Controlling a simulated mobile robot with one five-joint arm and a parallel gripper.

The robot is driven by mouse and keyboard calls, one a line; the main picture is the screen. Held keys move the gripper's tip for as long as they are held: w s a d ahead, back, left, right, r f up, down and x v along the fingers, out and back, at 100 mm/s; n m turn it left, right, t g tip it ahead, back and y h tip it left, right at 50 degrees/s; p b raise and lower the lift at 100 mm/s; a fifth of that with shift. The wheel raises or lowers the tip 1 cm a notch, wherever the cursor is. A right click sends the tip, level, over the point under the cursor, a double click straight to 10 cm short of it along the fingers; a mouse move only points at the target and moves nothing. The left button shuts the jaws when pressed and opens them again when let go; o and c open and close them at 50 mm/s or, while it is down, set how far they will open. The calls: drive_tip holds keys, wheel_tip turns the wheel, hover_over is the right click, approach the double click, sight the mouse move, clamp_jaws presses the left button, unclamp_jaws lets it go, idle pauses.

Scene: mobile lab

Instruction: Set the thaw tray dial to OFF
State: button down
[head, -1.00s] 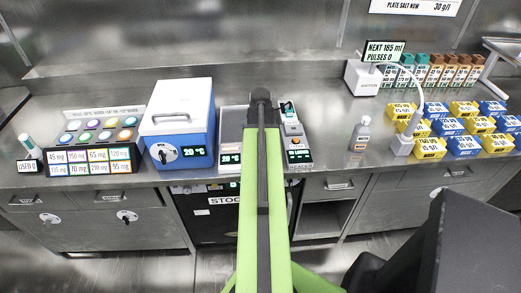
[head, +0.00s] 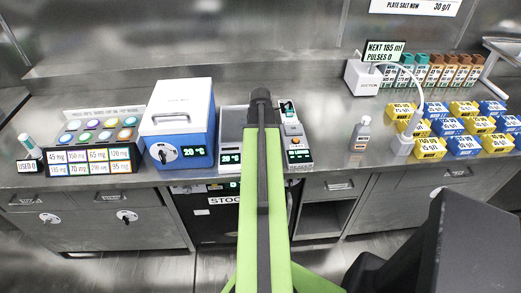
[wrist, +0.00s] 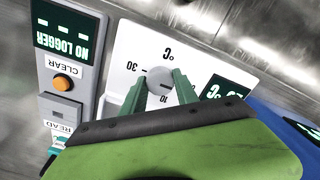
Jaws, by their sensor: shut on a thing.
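The thaw tray (head: 231,143) stands on the bench just right of the blue and white box, partly hidden by my arm in the head view. Its small display reads 20 °C. In the wrist view its white dial face (wrist: 128,48) appears tilted, with marks 30, °C and 10. The grey round dial knob (wrist: 159,78) is at the middle of the face. My gripper (wrist: 159,88) has its two green fingers on either side of the knob and is shut on it. The OFF mark is not visible; my gripper covers the near part of the face.
A logger (wrist: 66,75) with a NO LOGGER screen and an orange button stands close beside the dial. The blue and white box (head: 178,120) is left of the tray. A small bottle (head: 361,133) and several yellow and blue boxes stand to the right.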

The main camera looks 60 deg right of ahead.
drive_tip(key=shift+s, duration=0.1)
drive_tip(key=c, duration=0.9)
unclamp_jaws()
drive_tip(key=shift+c, duration=0.2)
wheel_tip(320, 180, up, 18)
drive_tip(key=p, duration=1.7)
drive_tip(key=shift+f+p, duration=0.2)
drive_tip(key=shift+p, duration=0.1)
drive_tip(key=shift+f, duration=0.1)
drive_tip(key=shift+a, duration=0.1)
